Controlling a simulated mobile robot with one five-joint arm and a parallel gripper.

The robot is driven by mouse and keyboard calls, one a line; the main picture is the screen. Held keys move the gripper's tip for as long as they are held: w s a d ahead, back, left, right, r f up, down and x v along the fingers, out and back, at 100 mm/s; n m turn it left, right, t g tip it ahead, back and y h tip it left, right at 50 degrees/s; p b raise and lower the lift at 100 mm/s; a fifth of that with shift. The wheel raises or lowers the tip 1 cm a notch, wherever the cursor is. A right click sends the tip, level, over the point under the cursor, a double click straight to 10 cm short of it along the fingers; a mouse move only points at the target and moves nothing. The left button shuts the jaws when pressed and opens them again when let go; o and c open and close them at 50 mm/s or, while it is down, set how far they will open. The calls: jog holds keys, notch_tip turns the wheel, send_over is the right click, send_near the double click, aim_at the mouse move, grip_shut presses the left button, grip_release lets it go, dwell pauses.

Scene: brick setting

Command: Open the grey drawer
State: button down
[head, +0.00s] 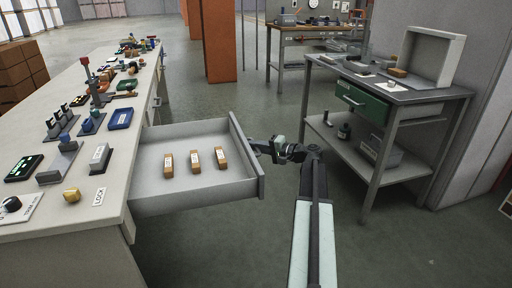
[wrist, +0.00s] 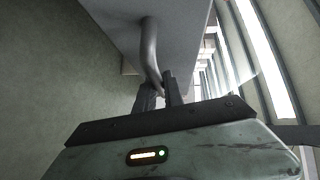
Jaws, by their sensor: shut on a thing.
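The grey drawer (head: 182,200) is pulled far out of the long workbench at the left in the head view. Several small brown blocks with white labels lie inside it. My gripper (head: 257,148) is at the outer face of the drawer's front panel (head: 246,158). In the wrist view my gripper (wrist: 159,92) is shut on the drawer's grey bar handle (wrist: 149,45), with the drawer's panel (wrist: 185,25) above it. In the head view the handle is hidden behind the front panel and my gripper.
The workbench top (head: 45,215) carries switches, buttons and small parts. A metal side table (head: 405,92) with a green drawer (head: 362,103) stands to the right, beyond my arm. Another bench (head: 312,30) is at the back. The floor (head: 245,245) in front of the grey drawer is clear.

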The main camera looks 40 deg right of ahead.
jog(key=shift+a, duration=0.2)
jog(key=c, duration=1.5)
grip_release()
jog(key=shift+a, duration=0.1)
jog(key=shift+o, duration=0.2)
jog(key=p+v, duration=0.1)
jog(key=v, duration=0.6)
jog(key=shift+s, duration=0.35)
